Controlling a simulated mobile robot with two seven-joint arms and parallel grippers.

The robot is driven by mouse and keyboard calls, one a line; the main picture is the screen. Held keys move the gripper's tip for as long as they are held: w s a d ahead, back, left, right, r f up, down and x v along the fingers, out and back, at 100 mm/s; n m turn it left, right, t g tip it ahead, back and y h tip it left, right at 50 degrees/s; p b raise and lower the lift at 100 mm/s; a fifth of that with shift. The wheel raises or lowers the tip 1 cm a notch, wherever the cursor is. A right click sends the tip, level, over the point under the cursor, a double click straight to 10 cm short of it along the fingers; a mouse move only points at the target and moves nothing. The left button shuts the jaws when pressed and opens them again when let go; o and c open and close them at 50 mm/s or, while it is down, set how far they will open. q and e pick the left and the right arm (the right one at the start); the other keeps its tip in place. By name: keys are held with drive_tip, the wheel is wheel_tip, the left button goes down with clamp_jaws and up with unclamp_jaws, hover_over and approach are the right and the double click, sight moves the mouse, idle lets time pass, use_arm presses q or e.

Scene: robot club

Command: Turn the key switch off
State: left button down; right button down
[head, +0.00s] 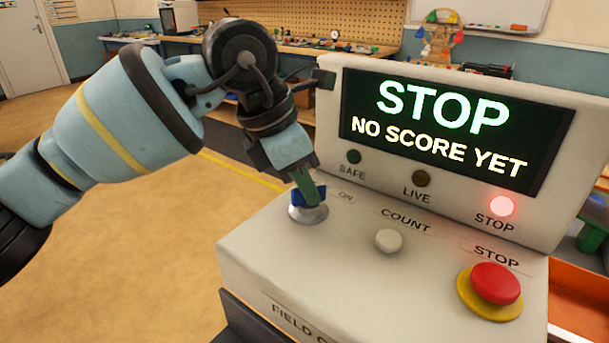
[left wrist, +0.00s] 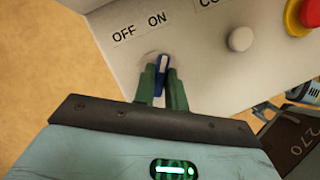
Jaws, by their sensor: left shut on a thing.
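The key switch has a blue key (head: 309,196) on a round silver base (head: 308,213) at the left of the grey control console (head: 340,255). My left gripper (head: 311,190) comes down on it from above, its green fingers shut on the blue key. In the left wrist view the fingers (left wrist: 161,85) stand on both sides of the key (left wrist: 160,74). The key's white mark points up towards the ON label (left wrist: 157,18); the OFF label (left wrist: 124,35) is to its left. The fingers partly hide the key.
A white button (head: 388,240) and a red STOP button (head: 495,284) sit to the right of the key. The display (head: 450,130) reads STOP, and the red STOP lamp (head: 501,206) is lit. Open floor (head: 130,260) lies left of the console.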

use_arm(q)
drive_tip(key=n+p, duration=0.1)
drive_tip(key=n, duration=0.1)
drive_tip(key=n+t+p, duration=0.1)
drive_tip(key=n, duration=0.1)
drive_tip(key=shift+s+r+t+y+p, duration=0.1)
drive_tip(key=shift+r+t+y+p, duration=0.1)
drive_tip(key=shift+t+y+p, duration=0.15)
drive_tip(key=n+y+p, duration=0.1)
drive_tip(key=n, duration=0.3)
drive_tip(key=shift+d+t, duration=0.15)
drive_tip(key=shift+t, duration=0.2)
drive_tip(key=n+y+p, duration=0.1)
drive_tip(key=n, duration=0.1)
drive_tip(key=n+y+p, duration=0.1)
drive_tip(key=n, duration=0.1)
drive_tip(key=shift+d+n+t, duration=0.1)
drive_tip(key=shift+n+t, duration=0.2)
drive_tip(key=shift+d+n+y+p, duration=0.1)
drive_tip(key=shift+n+y+p, duration=0.5)
drive_tip(key=shift+n, duration=0.9)
drive_tip(key=shift+f, duration=0.1)
drive_tip(key=c, duration=1.4)
unclamp_jaws()
drive_tip(key=shift+c, duration=0.2)
drive_tip(key=shift+s, duration=0.1)
